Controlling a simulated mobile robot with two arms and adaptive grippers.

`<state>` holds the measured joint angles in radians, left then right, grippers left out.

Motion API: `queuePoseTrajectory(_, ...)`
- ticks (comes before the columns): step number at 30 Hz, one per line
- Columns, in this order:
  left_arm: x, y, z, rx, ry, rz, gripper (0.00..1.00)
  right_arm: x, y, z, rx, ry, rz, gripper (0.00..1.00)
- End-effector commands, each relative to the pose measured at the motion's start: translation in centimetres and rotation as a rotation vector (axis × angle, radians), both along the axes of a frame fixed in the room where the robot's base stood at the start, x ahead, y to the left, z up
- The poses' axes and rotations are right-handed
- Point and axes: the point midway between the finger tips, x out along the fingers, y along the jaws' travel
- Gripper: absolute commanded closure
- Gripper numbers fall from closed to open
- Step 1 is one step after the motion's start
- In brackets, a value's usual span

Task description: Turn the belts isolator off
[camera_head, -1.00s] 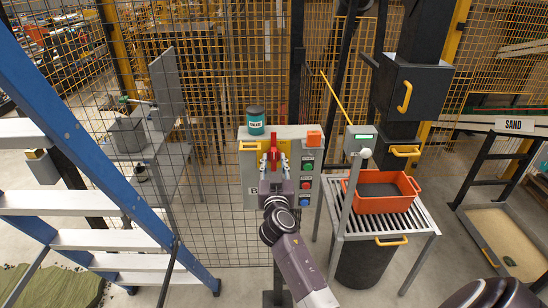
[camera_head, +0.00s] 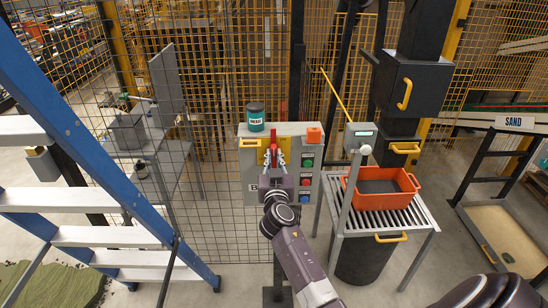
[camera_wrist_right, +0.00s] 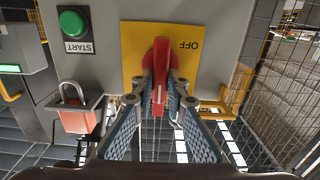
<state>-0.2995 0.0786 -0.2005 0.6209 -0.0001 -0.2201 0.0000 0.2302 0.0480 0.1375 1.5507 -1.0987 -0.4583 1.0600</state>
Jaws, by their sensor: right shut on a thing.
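The belts isolator is a red rotary handle (camera_head: 274,156) on a yellow plate, on the front of a grey control box (camera_head: 247,190). In the head view its lever points roughly upright. My right gripper (camera_head: 274,163) is shut on it from the front. In the right wrist view, which sees the box upside down, the red handle (camera_wrist_right: 160,72) stands between the two fingers. The yellow plate (camera_wrist_right: 135,45) there carries an inverted OFF word beside the handle. Any other word is hidden. My left gripper is not in view.
Green, red and blue buttons run down the box right of the handle; the green one (camera_head: 307,163) is nearest. An orange padlock (camera_head: 314,135) and a teal can (camera_head: 255,120) sit at the top. A ladder (camera_head: 110,170) stands left, an orange crate (camera_head: 385,204) right.

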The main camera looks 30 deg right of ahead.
Motion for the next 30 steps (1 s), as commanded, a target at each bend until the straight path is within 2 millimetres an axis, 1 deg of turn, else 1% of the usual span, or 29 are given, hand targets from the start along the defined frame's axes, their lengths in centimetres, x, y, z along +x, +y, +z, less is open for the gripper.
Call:
queuePoseTrajectory(5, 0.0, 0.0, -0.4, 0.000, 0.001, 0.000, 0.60, 0.0, 0.1, -0.1, -0.041, 0.025, 0.001, 1.00)
queuePoseTrajectory(11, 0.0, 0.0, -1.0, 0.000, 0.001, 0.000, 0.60, 0.1, 0.2, -0.2, -0.149, 0.091, 0.000, 1.00)
queuePoseTrajectory(21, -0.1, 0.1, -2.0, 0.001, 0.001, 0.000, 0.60, 0.3, 0.5, -0.3, -0.417, 0.256, 0.000, 1.00)
queuePoseTrajectory(30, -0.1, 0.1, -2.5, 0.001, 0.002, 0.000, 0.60, 0.4, 0.7, -0.5, -0.661, 0.405, 0.001, 1.00)
